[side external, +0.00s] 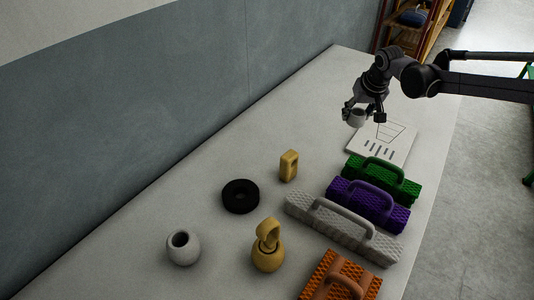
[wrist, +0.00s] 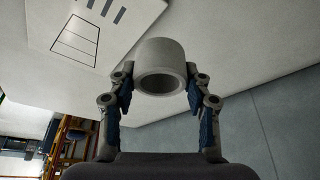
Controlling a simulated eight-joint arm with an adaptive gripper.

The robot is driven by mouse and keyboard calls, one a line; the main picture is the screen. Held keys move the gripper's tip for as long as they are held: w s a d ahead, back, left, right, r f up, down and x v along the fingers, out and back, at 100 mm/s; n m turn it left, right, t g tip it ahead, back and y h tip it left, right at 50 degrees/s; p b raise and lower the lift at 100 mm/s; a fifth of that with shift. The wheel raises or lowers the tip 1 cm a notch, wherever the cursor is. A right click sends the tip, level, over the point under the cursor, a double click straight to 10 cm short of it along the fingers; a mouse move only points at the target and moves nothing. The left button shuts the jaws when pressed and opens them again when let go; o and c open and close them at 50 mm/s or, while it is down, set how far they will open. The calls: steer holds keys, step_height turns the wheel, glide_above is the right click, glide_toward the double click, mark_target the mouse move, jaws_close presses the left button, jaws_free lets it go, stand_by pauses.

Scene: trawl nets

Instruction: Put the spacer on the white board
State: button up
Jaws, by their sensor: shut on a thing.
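The spacer appears to be a short grey hollow cylinder (wrist: 160,52), seen with its open end towards the wrist camera; it also shows in the side external view (side external: 357,119). My gripper (wrist: 160,82) is shut on it, one finger on each side. In the side external view my gripper (side external: 359,111) holds it above the far part of the table, by the upper left of the white board. The white board (side external: 396,154) lies flat, with dark outlines and bars on it. In the wrist view the board (wrist: 62,17) is left of the cylinder, with no cylinder on it.
Green (side external: 401,187), purple (side external: 389,213), grey (side external: 311,212) and orange (side external: 322,285) handled blocks line the right edge. A black ring (side external: 240,207), a tan block (side external: 288,166), a tan ringed float (side external: 267,259) and a grey round pot (side external: 184,253) stand nearer. The far left table is clear.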

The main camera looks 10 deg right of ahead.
steer(key=s+d+r, duration=0.1)
steer(key=s+d, duration=0.1)
steer(key=d, duration=1)
steer(key=s+d, duration=0.2)
steer(key=d, duration=0.9)
glide_above(382, 134)
steer(key=s, duration=0.2)
step_height(382, 134, down, 6)
steer(key=shift+w+f, duration=0.15)
steer(key=shift+f, duration=2.05)
steer(key=shift+f, duration=0.1)
steer(key=o, duration=1.1)
steer(key=shift+o, duration=0.2)
